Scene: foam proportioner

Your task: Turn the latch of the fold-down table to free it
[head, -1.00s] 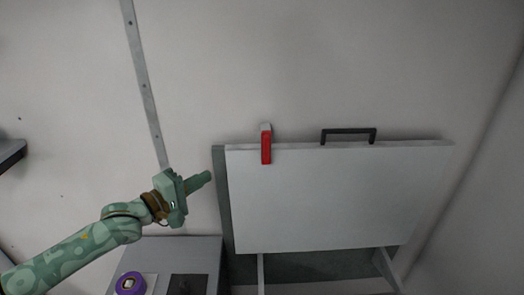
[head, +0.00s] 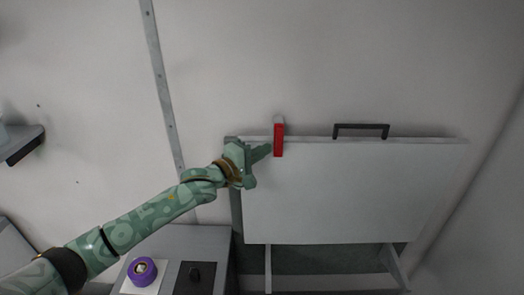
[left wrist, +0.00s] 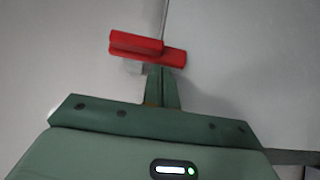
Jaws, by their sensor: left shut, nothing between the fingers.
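The red latch (head: 279,141) points down over the top edge of the white fold-down table (head: 350,195), which is folded up against the wall. My left gripper (head: 266,151) is shut and empty, with its fingertips right at the left side of the latch. In the left wrist view the latch (left wrist: 150,48) lies across the tips of my shut fingers (left wrist: 162,85); I cannot tell for certain whether they touch. My right gripper is not in view.
A black handle (head: 361,130) stands on the table's top edge, right of the latch. Below left is a grey cabinet top (head: 205,240) with a purple round knob (head: 142,270) and a black switch (head: 194,275). A dark shelf (head: 22,145) juts out at far left.

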